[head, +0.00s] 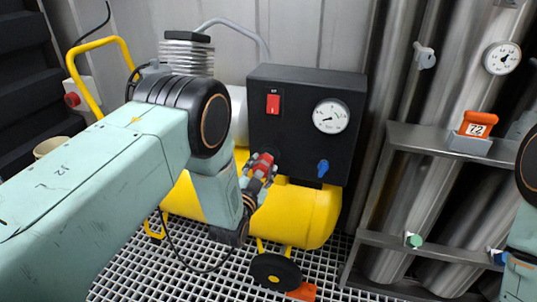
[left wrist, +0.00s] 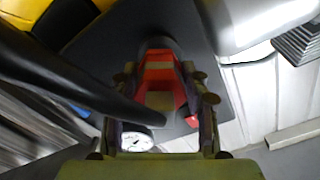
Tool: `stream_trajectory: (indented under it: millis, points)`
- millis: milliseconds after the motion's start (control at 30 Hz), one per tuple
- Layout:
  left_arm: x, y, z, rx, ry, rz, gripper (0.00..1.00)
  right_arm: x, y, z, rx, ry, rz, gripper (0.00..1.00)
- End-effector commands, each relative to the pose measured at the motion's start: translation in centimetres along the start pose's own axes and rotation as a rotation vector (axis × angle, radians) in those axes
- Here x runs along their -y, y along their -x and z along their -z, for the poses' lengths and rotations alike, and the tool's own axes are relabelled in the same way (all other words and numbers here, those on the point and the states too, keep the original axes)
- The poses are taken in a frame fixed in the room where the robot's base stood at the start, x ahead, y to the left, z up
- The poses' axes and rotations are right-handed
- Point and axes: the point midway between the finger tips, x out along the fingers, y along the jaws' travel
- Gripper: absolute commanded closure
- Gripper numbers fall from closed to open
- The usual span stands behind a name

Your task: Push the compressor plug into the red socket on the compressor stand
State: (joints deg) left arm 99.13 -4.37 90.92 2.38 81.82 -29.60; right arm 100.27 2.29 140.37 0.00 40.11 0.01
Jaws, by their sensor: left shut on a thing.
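My left gripper (head: 262,172) is shut on the red plug (head: 262,163) in front of the compressor's black panel (head: 290,140). In the left wrist view the plug (left wrist: 158,68) sits between the two fingers, with a dark round part beyond its far end. I cannot tell whether the two touch. A round red fitting (head: 72,99) sits on a pale box at the left of the head view; I cannot tell whether it is the red socket. A thin black cable (head: 190,262) loops below my left wrist. My right gripper is out of view.
The panel carries a red switch (head: 273,103), a gauge (head: 331,116) and a blue valve (head: 322,168). The yellow tank (head: 305,215) is below, on a wheel (head: 275,271). A metal shelf rack (head: 420,139) stands at the right. Grating floor (head: 130,285) is open in front.

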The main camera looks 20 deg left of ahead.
Motion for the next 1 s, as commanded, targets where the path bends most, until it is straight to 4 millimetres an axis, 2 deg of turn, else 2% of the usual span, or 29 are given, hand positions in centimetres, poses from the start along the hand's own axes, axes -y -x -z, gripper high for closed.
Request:
stream_trajectory:
  millis: [1000]
  points:
    - [0.0,3.4,0.0,0.001,0.0,-0.001,1.0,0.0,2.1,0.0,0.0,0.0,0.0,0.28]
